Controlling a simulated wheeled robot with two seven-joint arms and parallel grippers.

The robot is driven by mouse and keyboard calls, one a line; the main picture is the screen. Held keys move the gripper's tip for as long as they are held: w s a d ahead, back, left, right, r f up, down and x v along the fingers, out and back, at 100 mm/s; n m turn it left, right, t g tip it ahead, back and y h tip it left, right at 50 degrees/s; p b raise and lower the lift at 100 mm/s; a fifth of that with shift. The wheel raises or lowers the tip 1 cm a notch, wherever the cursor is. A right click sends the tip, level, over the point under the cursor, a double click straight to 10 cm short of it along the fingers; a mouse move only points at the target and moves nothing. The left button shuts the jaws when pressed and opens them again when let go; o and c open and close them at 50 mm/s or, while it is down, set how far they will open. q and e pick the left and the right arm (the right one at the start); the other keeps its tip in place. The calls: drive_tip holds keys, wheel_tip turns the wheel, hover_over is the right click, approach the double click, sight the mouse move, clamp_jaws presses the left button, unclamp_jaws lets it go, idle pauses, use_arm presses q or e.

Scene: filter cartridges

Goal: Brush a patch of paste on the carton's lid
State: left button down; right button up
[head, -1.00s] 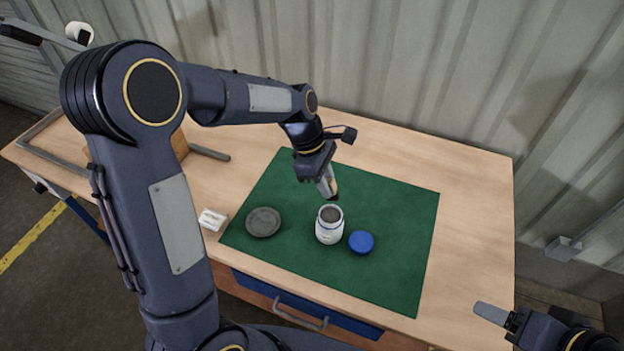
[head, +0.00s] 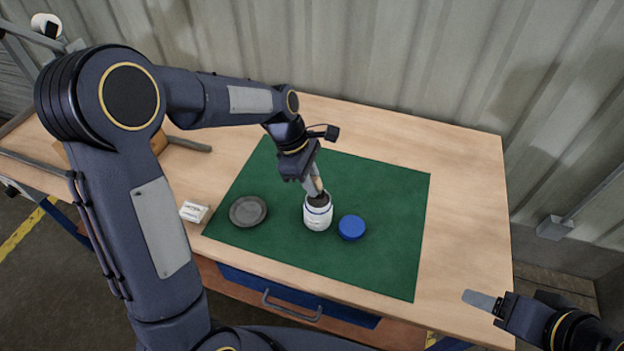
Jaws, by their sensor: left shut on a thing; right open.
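My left gripper (head: 312,182) is shut on a short brush with a tan part and a dark tip. The brush (head: 319,188) points down, its tip at the mouth of a white open jar (head: 318,217) with dark contents. How deep the tip sits is hard to tell. A brown box (head: 158,142), possibly the carton, is mostly hidden behind my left arm; its lid cannot be made out.
A blue round cap (head: 351,227) lies right of the jar, and a grey round dish (head: 248,211) lies to its left. All three are on a green mat (head: 385,205). A small white labelled block (head: 193,212) sits left of the mat. The mat's right side is clear.

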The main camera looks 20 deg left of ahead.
use_arm(q)
drive_tip(key=shift+f+b, duration=0.35)
drive_tip(key=shift+f, duration=0.25)
idle(0.7)
drive_tip(key=shift+f, duration=0.1)
idle(1.4)
wheel_tip(320, 180, up, 7)
drive_tip(key=p, duration=0.7)
idle(0.8)
